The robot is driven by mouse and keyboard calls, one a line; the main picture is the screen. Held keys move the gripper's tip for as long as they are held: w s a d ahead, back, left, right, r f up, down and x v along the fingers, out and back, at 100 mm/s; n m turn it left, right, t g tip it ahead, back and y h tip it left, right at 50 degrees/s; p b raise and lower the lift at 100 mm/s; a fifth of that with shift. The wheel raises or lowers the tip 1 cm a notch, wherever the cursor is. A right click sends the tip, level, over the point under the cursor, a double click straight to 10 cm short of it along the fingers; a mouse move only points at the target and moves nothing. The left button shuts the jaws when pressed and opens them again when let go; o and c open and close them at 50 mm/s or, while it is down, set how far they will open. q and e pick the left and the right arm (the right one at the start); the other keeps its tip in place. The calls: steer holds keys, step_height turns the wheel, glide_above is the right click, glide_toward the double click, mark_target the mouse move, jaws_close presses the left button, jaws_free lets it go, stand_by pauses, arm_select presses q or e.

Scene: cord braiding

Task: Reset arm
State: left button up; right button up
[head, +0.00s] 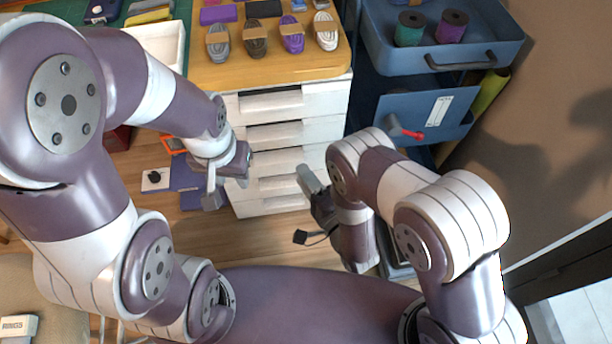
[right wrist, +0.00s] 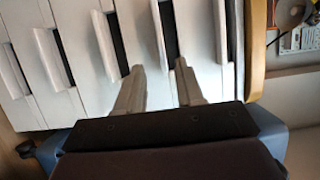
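My left gripper (head: 228,188) hangs in front of the white drawer unit, left of centre in the head view. Its two fingers are apart with nothing seen between them. My right gripper (head: 306,180) is to its right, in front of the same drawers, and its fingers overlap in the head view. In the right wrist view my right gripper (right wrist: 160,67) has its fingers apart and empty, facing the drawer fronts. Cord bundles lie on the wooden top: grey (head: 218,44), brown (head: 254,40), purple (head: 292,36) and white (head: 326,32). Both grippers are apart from them.
The white drawer unit (head: 272,134) stands ahead, its drawers looking shut. A blue cart (head: 452,57) with green and purple spools stands right of it. A white tray (head: 158,42) is at upper left. Wooden floor (head: 205,240) shows below my left gripper.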

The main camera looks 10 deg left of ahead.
stand_by(0.4)
steer(key=s+d+f+n+g+h, duration=0.4)
steer(key=d+f+n+g+h, duration=0.4)
steer(key=f, duration=0.3)
steer(key=s+d+r+n+g+h, duration=0.25)
steer(key=d+r+g, duration=0.2)
steer(key=r, duration=0.35)
steer(key=s+d+r+n+g+h, duration=0.1)
steer(key=s+d+r+n+g, duration=0.2)
steer(key=d+r, duration=0.4)
steer(key=d+r+m+t+p, duration=0.1)
steer(key=d+r+p, duration=0.1)
steer(key=r+p, duration=1.4)
steer(key=w+d+r+m+t+p, duration=0.1)
steer(key=d+r+m+t+p, duration=0.1)
steer(key=r+p, duration=1.4)
step_height(320, 180, up, 10)
steer(key=shift+w+f+p, duration=0.15)
steer(key=shift+f+p, duration=0.05)
steer(key=shift+p, duration=0.1)
